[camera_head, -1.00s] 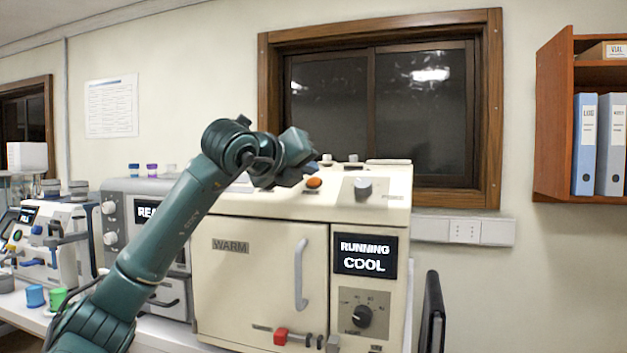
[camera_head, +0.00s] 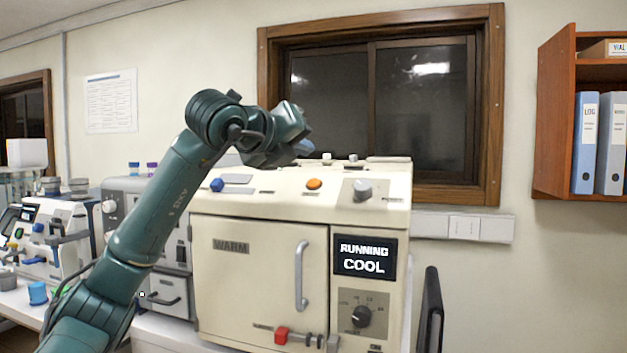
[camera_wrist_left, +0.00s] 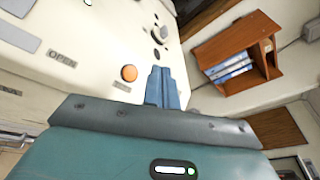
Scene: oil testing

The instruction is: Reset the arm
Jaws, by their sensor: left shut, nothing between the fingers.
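My left arm comes in from the lower left in the head view. Its left gripper (camera_head: 302,146) is above the back of the cream oven-like machine (camera_head: 262,262), apart from its top panel as far as I can tell. In the left wrist view the gripper's blue fingers (camera_wrist_left: 162,88) are together with nothing between them. The machine's screen (camera_head: 365,256) reads "RUNNING COOL" and its door, marked "WARM", is shut. An orange button (camera_head: 314,184) and a blue knob (camera_head: 217,185) sit on its top. The orange button also shows in the left wrist view (camera_wrist_left: 129,73). My right gripper is not in view.
A wooden shelf (camera_head: 556,120) with binders hangs on the right wall. Another grey machine (camera_head: 120,210) stands left, partly behind my arm. A blue cup (camera_head: 38,293) stands on the bench at far left. A dark window (camera_head: 375,105) is behind.

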